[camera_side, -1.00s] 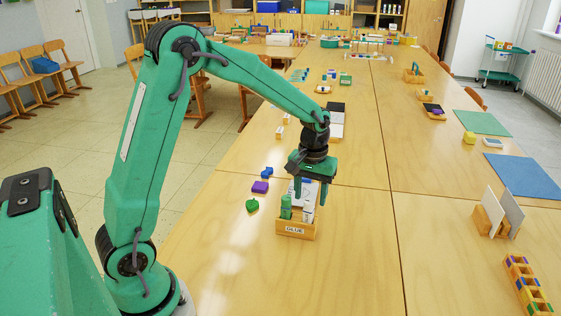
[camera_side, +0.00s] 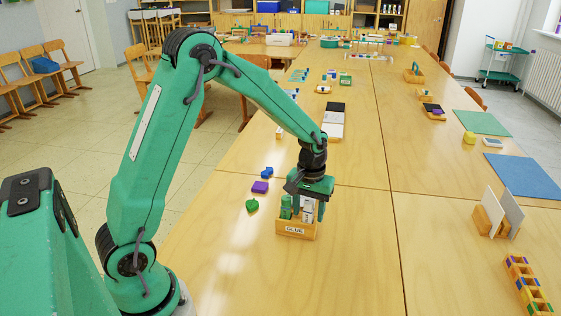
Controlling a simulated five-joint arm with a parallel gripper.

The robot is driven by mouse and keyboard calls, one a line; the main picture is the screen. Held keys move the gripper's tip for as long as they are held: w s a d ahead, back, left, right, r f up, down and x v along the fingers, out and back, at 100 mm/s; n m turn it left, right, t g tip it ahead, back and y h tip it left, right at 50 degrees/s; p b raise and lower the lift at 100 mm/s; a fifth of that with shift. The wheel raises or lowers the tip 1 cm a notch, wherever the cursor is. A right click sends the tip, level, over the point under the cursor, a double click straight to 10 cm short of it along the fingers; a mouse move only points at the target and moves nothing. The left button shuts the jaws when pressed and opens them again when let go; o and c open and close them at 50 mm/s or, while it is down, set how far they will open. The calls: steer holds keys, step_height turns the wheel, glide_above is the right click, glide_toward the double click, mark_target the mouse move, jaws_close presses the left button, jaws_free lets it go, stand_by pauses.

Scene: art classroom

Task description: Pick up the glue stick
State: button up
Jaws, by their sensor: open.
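A wooden box (camera_side: 282,230) labelled GLUE stands on the table below my gripper. In it, a green glue stick (camera_side: 285,207) stands upright at the left, and a mostly white glue stick (camera_side: 307,206) stands to its right. My gripper (camera_side: 309,211) points down at the box and is open. Its two fingers reach down to about the box's rim, one on each side of the white stick as seen from here. I cannot tell whether they touch it. The sticks' lower parts are hidden by the box wall, and their tops are partly hidden by my gripper.
Left of the box lie a green piece (camera_side: 252,205), a purple block (camera_side: 260,187) and a blue piece (camera_side: 267,172). Behind the gripper lies a black and white item (camera_side: 334,120). A wooden holder with cards (camera_side: 490,222) stands to the right.

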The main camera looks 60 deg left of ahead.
steer(key=shift+c, duration=0.2)
steer(key=c, duration=1)
steer(key=shift+r, duration=0.15)
steer(key=shift+c, duration=0.2)
steer(key=shift+r, duration=4.9)
